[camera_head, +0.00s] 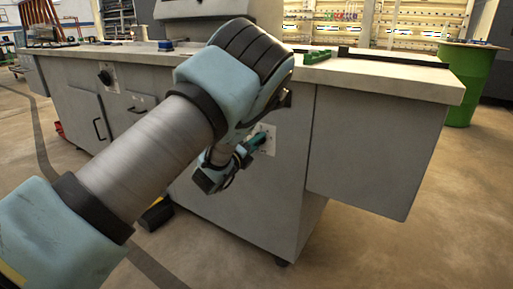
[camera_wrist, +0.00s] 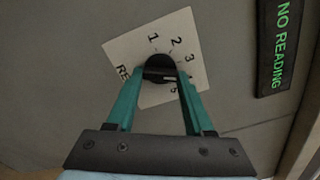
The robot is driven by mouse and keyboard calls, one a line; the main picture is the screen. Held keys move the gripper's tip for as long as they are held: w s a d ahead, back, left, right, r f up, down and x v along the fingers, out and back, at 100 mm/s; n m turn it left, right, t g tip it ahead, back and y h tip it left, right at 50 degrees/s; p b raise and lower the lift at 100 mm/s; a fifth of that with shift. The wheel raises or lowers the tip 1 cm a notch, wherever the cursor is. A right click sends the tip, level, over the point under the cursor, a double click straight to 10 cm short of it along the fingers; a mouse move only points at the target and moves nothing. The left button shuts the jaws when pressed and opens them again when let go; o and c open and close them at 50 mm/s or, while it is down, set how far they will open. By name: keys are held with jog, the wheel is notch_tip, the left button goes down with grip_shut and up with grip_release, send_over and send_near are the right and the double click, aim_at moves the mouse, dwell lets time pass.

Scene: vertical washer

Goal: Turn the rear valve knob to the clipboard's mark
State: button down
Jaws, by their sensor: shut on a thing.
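The valve knob (camera_wrist: 160,66) is dark and round, on a white dial plate (camera_wrist: 125,48) with numbers and partly hidden letters beginning "RE". The numbers 1, 2 and 3 read clearly; lower ones are partly covered by a finger. My gripper (camera_wrist: 160,75) has teal fingers, one on each side of the knob, and is shut on it. I cannot tell which number the knob points to. In the head view the plate (camera_head: 270,133) is on the grey cabinet's side, and my gripper (camera_head: 256,141) reaches it. I cannot make out a clipboard.
A dark display (camera_wrist: 278,45) reading "NO READING" is right of the plate. The cabinet (camera_head: 375,150) has an overhanging right part under a pale countertop (camera_head: 395,77). Another dark knob (camera_head: 105,77) is on the left face. A green drum (camera_head: 468,80) stands at the right. Floor is open at right.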

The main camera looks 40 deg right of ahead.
jog(key=shift+f+m+b, duration=0.15)
jog(key=shift+m+b, duration=0.3)
jog(key=shift+m, duration=0.75)
jog(key=shift+c, duration=1.4)
grip_release()
jog(key=v, duration=1)
jog(key=shift+a+p, duration=0.3)
jog(key=shift+a, duration=0.1)
